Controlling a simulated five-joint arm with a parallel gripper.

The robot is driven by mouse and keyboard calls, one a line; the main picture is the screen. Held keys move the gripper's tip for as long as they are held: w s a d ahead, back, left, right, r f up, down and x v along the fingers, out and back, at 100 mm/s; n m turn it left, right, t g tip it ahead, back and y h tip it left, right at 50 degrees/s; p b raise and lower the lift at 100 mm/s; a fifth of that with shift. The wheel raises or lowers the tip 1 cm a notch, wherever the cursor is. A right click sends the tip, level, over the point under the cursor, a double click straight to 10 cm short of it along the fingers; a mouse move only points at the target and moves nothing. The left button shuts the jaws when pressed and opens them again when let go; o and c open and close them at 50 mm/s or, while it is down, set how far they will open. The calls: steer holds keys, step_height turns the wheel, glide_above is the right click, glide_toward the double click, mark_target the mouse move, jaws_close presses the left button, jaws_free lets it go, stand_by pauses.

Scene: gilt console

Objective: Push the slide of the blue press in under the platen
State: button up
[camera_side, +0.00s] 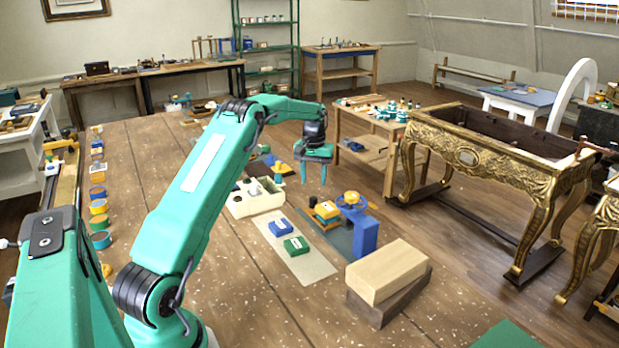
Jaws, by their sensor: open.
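The blue press (365,236) stands right of the picture's middle on a dark mat, with a round blue wheel-like part (351,201) at its back. A yellow-and-dark piece (327,211) sits just left of the wheel; I cannot tell for certain whether it is the slide. The platen cannot be made out clearly at this size. My gripper (304,178) is open and empty, pointing down, above and behind the yellow piece and apart from the press.
A pale strip (305,266) left of the press bears a blue block (281,228) and a green block (296,246). A cream tray (240,208) stands behind them. A wooden block (387,270) on a dark one stands in front of the press.

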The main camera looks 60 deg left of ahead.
mark_target(313, 198)
steer(key=shift+f, duration=3.3)
jaws_close()
